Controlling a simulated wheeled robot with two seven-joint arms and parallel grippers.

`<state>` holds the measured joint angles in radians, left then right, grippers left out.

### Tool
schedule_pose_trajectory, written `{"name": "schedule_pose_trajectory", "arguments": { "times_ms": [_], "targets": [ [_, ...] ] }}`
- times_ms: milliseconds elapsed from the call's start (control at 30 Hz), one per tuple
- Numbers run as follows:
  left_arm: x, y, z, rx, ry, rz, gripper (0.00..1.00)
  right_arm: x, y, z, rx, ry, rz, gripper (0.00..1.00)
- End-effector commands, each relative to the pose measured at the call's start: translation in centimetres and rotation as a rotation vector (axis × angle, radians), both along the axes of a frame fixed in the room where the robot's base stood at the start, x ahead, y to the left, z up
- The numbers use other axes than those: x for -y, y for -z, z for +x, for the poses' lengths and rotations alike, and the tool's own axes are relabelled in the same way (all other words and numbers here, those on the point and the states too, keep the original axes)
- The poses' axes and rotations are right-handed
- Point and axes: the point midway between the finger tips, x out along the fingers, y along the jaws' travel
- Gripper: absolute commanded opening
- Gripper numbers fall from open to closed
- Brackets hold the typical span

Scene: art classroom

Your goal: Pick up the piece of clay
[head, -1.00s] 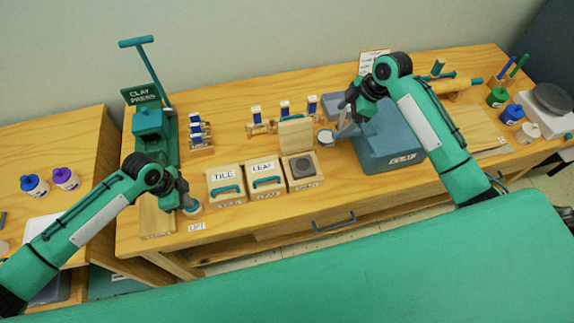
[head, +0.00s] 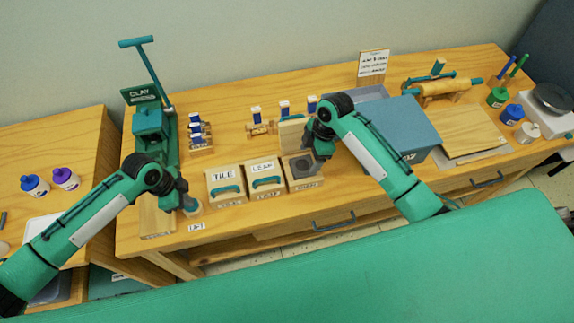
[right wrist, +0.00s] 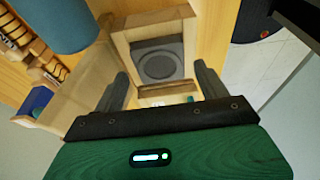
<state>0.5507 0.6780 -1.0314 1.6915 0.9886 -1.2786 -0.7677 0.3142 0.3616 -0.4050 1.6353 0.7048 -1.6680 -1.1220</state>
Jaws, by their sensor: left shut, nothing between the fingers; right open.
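A dark grey disc (right wrist: 159,64), which looks like the piece of clay, lies in a square grey recess of a wooden box (right wrist: 125,38). In the head view the same grey patch (head: 302,167) shows in the rightmost of three small boxes, partly behind my right gripper (head: 318,165). In the right wrist view my right gripper (right wrist: 163,84) is open and empty, with the disc ahead, between the lines of its fingers and apart from them.
Two lidded boxes, marked TILE (head: 225,174) and LEAF (head: 265,168), stand left of the open box. A large blue box (head: 405,122) stands to its right. Small stamps (head: 284,108) stand behind. The clay press (head: 150,128) is at the left.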

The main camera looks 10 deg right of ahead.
Motion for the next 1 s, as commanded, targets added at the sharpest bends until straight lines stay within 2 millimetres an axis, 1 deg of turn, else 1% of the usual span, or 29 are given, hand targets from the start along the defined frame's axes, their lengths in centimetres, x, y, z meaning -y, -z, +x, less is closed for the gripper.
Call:
{"name": "schedule_pose_trajectory", "arguments": {
  "times_ms": [33, 67, 200, 300, 500, 700, 900, 1000],
  "targets": [
    [-0.1, 0.1, 0.0, -0.001, -0.001, 0.002, 0.00, -0.7, 0.8, 0.0, -0.003, 0.000, 0.003, 0.75],
    [-0.1, 0.1, 0.0, -0.001, -0.001, 0.002, 0.00, -1.0, 1.2, 0.0, -0.002, 0.000, 0.003, 0.75],
    [-0.1, 0.1, 0.0, -0.001, -0.001, 0.002, 0.00, -1.3, 2.8, 0.0, -0.001, 0.002, 0.001, 0.75],
    [-0.1, 0.1, 0.0, -0.001, -0.001, 0.002, 0.00, -1.4, 3.2, 0.1, 0.000, 0.001, 0.001, 0.75],
    [-0.1, 0.1, 0.0, -0.001, -0.001, 0.002, 0.00, -1.4, 3.2, 0.1, 0.000, 0.000, 0.001, 0.75],
    [-0.1, 0.1, 0.0, -0.001, -0.001, 0.002, 0.00, -1.4, 3.2, 0.1, 0.000, 0.000, 0.001, 0.37],
    [-0.1, 0.1, 0.0, -0.001, -0.001, 0.002, 0.00, -1.4, 3.2, 0.1, 0.001, 0.000, 0.001, 0.37],
    [-0.1, 0.1, 0.0, -0.001, -0.001, 0.002, 0.00, -1.4, 2.7, 0.1, 0.003, 0.001, 0.001, 0.37]
  ]
}}
